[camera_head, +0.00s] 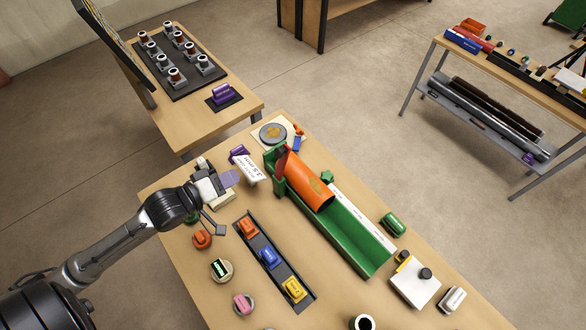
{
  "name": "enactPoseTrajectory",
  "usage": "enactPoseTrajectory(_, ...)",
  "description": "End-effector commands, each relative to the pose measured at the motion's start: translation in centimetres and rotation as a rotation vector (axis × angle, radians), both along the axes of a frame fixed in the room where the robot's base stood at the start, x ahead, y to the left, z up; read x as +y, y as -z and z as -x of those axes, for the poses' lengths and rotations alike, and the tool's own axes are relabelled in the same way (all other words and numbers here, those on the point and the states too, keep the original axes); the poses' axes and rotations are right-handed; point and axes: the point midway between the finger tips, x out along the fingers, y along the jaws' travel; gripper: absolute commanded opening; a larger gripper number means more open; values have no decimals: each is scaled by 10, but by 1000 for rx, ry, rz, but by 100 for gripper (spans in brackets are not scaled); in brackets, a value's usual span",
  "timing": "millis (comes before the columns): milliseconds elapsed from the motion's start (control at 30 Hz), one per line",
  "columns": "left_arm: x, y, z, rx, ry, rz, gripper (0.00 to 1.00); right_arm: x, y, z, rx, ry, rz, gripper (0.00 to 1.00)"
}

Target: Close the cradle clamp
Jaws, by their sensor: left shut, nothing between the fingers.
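The cradle is a long green trough (350,238) on the near table, running from upper left to lower right. An orange pipe (307,180) lies in its far left end. A dark red part (283,160), perhaps the clamp, stands at that end against the pipe's end; I cannot tell its exact position. My left gripper (230,178) is shut and empty, left of the cradle's green end and apart from it, near a white printed card (250,168). The gripper hides part of the table items behind it. My right gripper is not in view.
A black tray (272,258) with orange, blue and yellow blocks lies in front of the cradle. Small round pieces (221,269) stand left of it. A grey disc (272,134) lies behind the cradle. A white block (415,283) stands at right.

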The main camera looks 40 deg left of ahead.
Motion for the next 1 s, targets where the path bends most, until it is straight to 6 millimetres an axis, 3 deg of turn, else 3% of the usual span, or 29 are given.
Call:
enactPoseTrajectory(200, -1, 2, 1, 99, -105, 367, 0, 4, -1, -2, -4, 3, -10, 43)
enactPoseTrajectory(400, -1, 3, 0, 139, -153, 524, 0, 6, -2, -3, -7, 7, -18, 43)
enactPoseTrajectory(667, -5, 7, -17, 144, -162, 556, 0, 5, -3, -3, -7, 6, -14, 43)
enactPoseTrajectory(1000, -18, 23, -71, 143, -162, 553, 0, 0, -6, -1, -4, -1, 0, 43)
